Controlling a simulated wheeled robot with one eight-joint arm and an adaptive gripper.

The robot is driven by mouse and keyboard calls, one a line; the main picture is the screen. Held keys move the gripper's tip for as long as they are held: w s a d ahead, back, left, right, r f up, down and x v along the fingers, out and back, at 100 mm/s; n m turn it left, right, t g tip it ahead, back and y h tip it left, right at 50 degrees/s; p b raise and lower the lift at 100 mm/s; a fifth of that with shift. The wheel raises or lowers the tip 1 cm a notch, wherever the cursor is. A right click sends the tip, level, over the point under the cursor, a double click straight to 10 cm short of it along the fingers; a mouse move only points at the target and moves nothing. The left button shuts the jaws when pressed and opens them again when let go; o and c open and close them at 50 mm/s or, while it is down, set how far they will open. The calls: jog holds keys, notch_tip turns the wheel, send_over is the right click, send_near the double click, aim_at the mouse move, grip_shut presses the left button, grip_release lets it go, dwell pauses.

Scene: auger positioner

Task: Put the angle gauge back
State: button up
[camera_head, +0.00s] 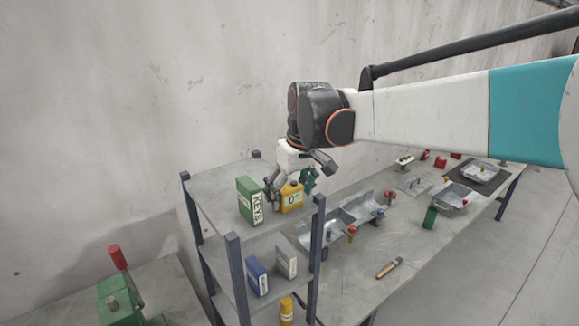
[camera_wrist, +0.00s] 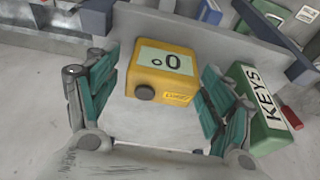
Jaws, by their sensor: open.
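The angle gauge is a yellow box with a pale display reading 0° (camera_head: 291,199). It stands upright on the top board of the shelf rack (camera_head: 217,171), beside a green KEYS box (camera_head: 249,201). In the wrist view the gauge (camera_wrist: 160,76) shows its display and a dark round knob. My gripper (camera_head: 289,188) is open at the gauge, pointing down, with one finger on each side of it. The wrist view shows gaps between the gauge and the teal finger pads, so my gripper (camera_wrist: 158,100) is not clamped on it.
The KEYS box is close outside one finger. Blue and grey binders (camera_head: 257,276) stand on the lower shelf. The long workbench (camera_head: 350,280) holds a metal trough (camera_head: 362,208), a green block (camera_head: 430,217), a wooden-handled tool (camera_head: 389,268) and a dark mat (camera_head: 497,172).

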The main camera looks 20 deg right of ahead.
jog(key=s+a+v, duration=0.1)
jog(key=v, duration=0.9)
jog(key=s+f+m+t, duration=0.1)
jog(key=s+f+t, duration=0.1)
jog(key=s+f, duration=0.5)
jog(key=s+f+m+t+h, duration=0.1)
jog(key=s+f+m+t, duration=0.1)
jog(key=s+f, duration=0.6)
jog(key=s, duration=0.4)
jog(key=shift+s+m+b, duration=0.3)
jog(key=shift+s+b, duration=0.05)
jog(key=shift+b, duration=0.05)
notch_tip(320, 180, down, 30)
jog(key=b, duration=2.9)
jog(key=shift+r+b, duration=0.15)
jog(key=shift+b, duration=0.15)
